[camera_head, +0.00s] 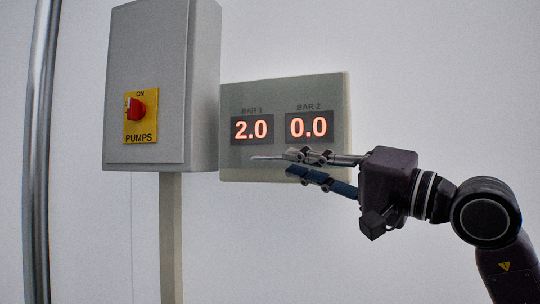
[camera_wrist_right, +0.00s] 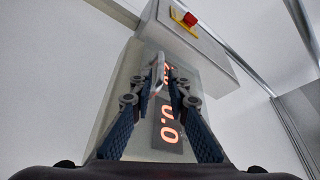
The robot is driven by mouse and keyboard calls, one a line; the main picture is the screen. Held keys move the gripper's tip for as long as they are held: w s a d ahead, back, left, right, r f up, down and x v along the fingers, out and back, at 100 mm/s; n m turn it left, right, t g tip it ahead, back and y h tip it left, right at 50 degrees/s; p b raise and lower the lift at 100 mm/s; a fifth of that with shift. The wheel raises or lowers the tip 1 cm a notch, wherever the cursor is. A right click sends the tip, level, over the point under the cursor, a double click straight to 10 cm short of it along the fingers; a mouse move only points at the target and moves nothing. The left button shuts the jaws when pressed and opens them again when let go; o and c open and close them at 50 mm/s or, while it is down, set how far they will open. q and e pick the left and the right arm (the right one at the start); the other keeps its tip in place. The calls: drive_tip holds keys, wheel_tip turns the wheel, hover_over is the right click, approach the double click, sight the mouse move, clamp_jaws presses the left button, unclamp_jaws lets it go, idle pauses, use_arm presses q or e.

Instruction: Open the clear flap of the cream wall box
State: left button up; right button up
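The cream wall box (camera_head: 235,108) hangs on the wall, with two lit displays reading 2.0 and 0.0; it also shows in the right wrist view (camera_wrist_right: 125,85). I cannot make out the clear flap's outline against it. My right gripper (camera_head: 285,163) is in front of the box's lower part, below the displays, pointing left. Its two fingers look apart. A thin pale piece lies at the fingertips, between them in the right wrist view; I cannot tell whether it is the flap's edge or part of a finger. My left gripper is not in view.
A grey box (camera_head: 150,50) with a red rotary switch (camera_head: 135,108) on a yellow PUMPS plate stands out from the wall at left. A post (camera_head: 171,235) runs below it. A metal pipe (camera_head: 38,150) is at far left. The wall below the cream box is clear.

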sight(270, 158)
drive_tip(key=p+x, duration=0.2)
drive_tip(key=x, duration=0.4)
drive_tip(key=shift+w+a, duration=0.15)
drive_tip(key=shift+a, duration=0.15)
clamp_jaws()
